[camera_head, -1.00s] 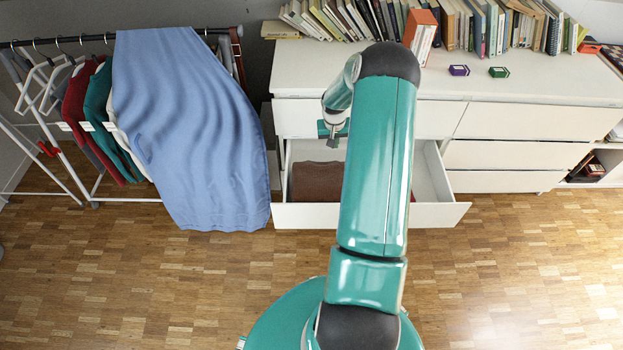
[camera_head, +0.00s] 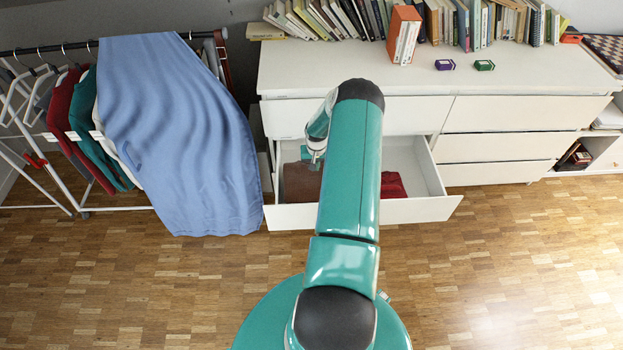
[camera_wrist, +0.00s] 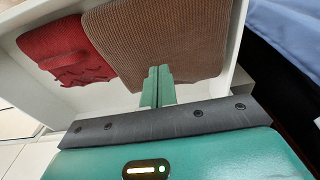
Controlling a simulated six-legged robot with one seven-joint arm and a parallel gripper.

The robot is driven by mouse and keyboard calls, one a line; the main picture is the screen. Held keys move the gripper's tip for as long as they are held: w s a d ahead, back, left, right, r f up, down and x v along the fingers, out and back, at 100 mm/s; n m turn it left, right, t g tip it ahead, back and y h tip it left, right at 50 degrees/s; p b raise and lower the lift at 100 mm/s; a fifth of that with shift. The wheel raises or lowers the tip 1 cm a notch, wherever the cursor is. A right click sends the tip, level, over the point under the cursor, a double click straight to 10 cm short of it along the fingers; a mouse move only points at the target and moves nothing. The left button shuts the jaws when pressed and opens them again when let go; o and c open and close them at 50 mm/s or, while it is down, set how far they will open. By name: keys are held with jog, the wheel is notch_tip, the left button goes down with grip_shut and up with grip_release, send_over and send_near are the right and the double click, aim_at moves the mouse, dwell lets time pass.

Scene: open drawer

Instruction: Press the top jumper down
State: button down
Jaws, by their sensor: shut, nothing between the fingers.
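A brown knitted jumper (camera_head: 300,182) lies folded in the left part of the open drawer (camera_head: 424,209). It fills the upper middle of the wrist view (camera_wrist: 165,40). A red garment (camera_head: 392,186) lies beside it in the drawer, to its right in the head view; it also shows in the wrist view (camera_wrist: 62,50). My gripper (camera_wrist: 158,75) has its two green fingers together and empty. The fingertips overlap the jumper's near edge in the wrist view; whether they touch it I cannot tell. In the head view my arm hides part of the drawer.
A clothes rack with a blue cloth (camera_head: 175,140) stands close on the left. The wooden floor in front is clear.

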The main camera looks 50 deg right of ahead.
aim_at(316, 186)
jog(key=shift+w+d+f, duration=0.15)
jog(key=shift+f, duration=1.65)
jog(key=shift+w+d+f, duration=0.15)
jog(key=shift+f, duration=1.6)
jog(key=shift+a+f, duration=0.1)
jog(key=shift+f, duration=2.3)
jog(key=shift+r, duration=0.15)
jog(key=shift+s+a+r, duration=0.35)
jog(key=shift+s+a, duration=0.25)
jog(key=shift+s+a+r, duration=0.2)
jog(key=shift+s+a, duration=0.2)
jog(key=shift+a, duration=0.05)
jog(key=shift+r, duration=0.1)
